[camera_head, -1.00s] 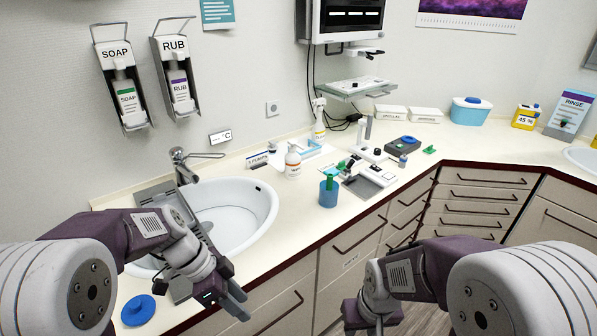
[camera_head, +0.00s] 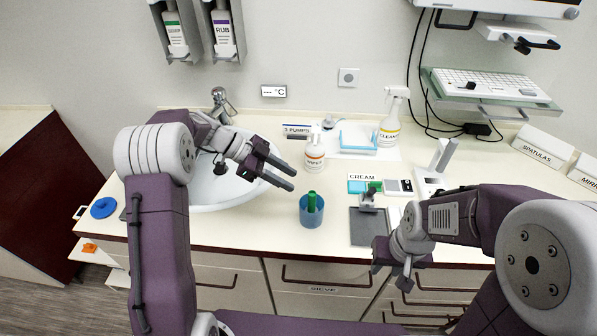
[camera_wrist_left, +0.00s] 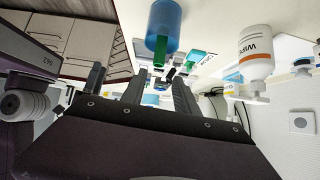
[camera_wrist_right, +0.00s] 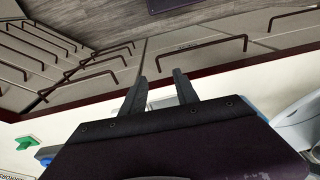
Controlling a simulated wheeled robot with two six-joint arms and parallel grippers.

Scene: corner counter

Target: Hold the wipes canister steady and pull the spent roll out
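A blue open canister (camera_head: 312,215) stands upright on the counter, with a green roll (camera_head: 311,200) sticking out of its top. The left wrist view, which is upside down, shows the canister (camera_wrist_left: 164,28) and roll (camera_wrist_left: 160,70) beyond the fingers. A white bottle (camera_head: 314,156) labelled like "WIPES" stands behind it. My left gripper (camera_head: 291,179) is open and empty, above and to the left of the canister, apart from it. My right gripper (camera_head: 390,277) is open and empty at the counter's front edge, to the right of the canister; its fingers show apart in the right wrist view (camera_wrist_right: 160,82).
The sink (camera_head: 225,190) lies left of the canister, partly under my left arm. A round blue lid (camera_head: 104,208) lies left of the sink. A dark grey pad (camera_head: 370,228) is right of the canister. A spray bottle (camera_head: 391,125) stands behind. Counter around the canister is clear.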

